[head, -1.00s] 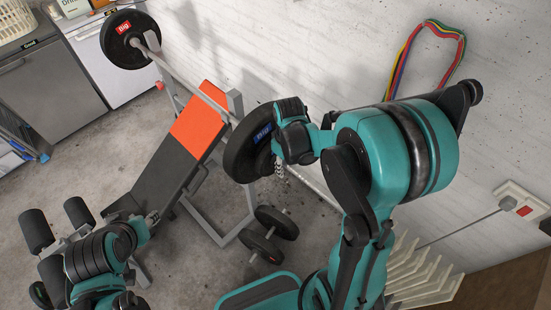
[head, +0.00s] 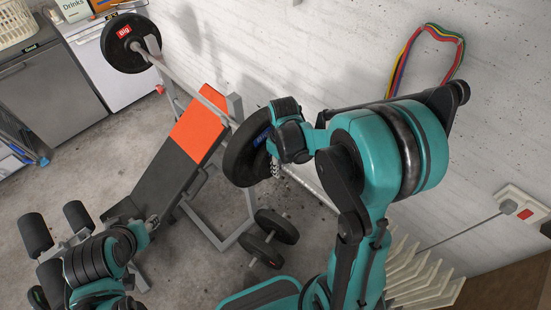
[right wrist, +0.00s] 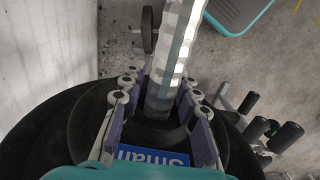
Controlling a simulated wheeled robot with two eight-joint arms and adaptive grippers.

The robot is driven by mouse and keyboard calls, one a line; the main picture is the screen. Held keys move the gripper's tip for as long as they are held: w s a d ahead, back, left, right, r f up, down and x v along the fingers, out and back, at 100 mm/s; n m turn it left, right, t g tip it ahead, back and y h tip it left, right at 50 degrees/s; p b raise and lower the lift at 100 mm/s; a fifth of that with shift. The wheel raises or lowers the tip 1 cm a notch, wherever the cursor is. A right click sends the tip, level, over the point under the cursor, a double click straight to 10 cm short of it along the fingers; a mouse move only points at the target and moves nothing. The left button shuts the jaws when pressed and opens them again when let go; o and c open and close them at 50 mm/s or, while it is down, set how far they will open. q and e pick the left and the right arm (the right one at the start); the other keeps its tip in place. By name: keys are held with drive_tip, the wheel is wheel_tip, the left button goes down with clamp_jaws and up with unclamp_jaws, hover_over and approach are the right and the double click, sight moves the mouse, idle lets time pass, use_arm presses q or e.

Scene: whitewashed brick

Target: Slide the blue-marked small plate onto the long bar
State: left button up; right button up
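The small plate (head: 240,155) is a black disc with a blue label. In the right wrist view, its label (right wrist: 152,156) reads "Small". The long bar (head: 312,192) is silver and rests on the bench's rack. It passes through the plate's centre, and in the right wrist view the bar's end (right wrist: 172,62) runs out from the plate. My right gripper (head: 276,168) lies against the plate's outer face. In the right wrist view its fingers (right wrist: 158,82) stand apart, one on each side of the bar. My left gripper (head: 152,221) is low at the left, by the bench; its finger opening is unclear.
A big plate (head: 116,54) with a red label is on the bar's far end. The black and orange bench (head: 165,160) stands beneath the bar. A dumbbell (head: 270,237) lies on the floor. A white brick wall (head: 330,50) with coloured bands (head: 405,55) is close on the right.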

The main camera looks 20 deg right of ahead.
drive_tip(key=shift+s+d, duration=0.25)
drive_tip(key=shift+s, duration=0.45)
wheel_tip(320, 180, up, 10)
drive_tip(key=p, duration=0.7)
drive_tip(key=shift+p, duration=0.4)
drive_tip(key=s+a+f+m+t+b, duration=0.2)
drive_tip(key=s+a+m+t+b, duration=0.2)
drive_tip(key=b, duration=0.9)
drive_tip(key=s+a+t, duration=0.1)
drive_tip(key=s+t, duration=0.2)
drive_tip(key=s, duration=0.1)
drive_tip(key=shift+s+a+f+m, duration=0.15)
drive_tip(key=shift+s+a+m, duration=0.05)
drive_tip(key=shift+a+m, duration=0.1)
